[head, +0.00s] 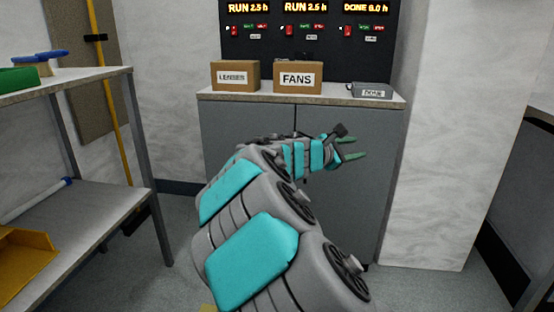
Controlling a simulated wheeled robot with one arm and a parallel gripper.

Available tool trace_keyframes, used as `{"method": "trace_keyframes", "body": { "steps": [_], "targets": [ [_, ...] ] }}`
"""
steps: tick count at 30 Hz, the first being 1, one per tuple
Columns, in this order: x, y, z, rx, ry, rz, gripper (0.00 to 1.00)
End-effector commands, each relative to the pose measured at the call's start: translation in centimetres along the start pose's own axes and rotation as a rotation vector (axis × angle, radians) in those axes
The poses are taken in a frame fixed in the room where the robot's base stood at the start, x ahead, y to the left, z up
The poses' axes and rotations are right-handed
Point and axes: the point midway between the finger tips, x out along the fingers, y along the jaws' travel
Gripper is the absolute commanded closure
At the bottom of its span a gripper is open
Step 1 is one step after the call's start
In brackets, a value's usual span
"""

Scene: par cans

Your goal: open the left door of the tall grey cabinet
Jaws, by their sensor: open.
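The grey cabinet (371,190) stands against the back wall under a pale top, with a thin dark seam between its two doors. The left door (228,125) looks closed; my arm hides much of its lower part. The right door (350,212) also looks closed. I cannot make out a handle on either door. My gripper (360,147) is in front of the right door's upper part, to the right of the seam. Its green fingers are apart, point right and hold nothing. I cannot tell how far it is from the door face.
A LEADS-like labelled box (235,76), a FANS box (298,78) and a grey bin (371,91) stand on the cabinet top. A black display panel (305,40) hangs above. A shelf unit (140,125) stands left, a white pillar (440,150) right. Floor shows between shelf and cabinet.

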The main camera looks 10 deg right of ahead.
Motion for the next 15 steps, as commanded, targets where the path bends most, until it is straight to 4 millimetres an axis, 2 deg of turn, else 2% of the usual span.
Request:
{"method": "trace_keyframes", "body": {
  "steps": [1,2,3,6,9,12,15],
  "targets": [
    [0.0,2.0,-3.8,-0.119,-0.001,0.084,0.55],
    [-0.3,3.5,-5.5,-0.186,-0.003,0.136,0.55],
    [-0.9,5.2,-8.0,-0.274,-0.002,0.205,0.55],
    [-2.6,8.2,-14.2,-0.465,0.003,0.350,0.55],
    [-4.4,9.8,-19.2,-0.603,0.008,0.458,0.55],
    [-5.8,10.6,-22.2,-0.684,0.012,0.524,0.55],
    [-6.2,11.0,-23.3,-0.714,0.014,0.551,0.55]
  ]
}}
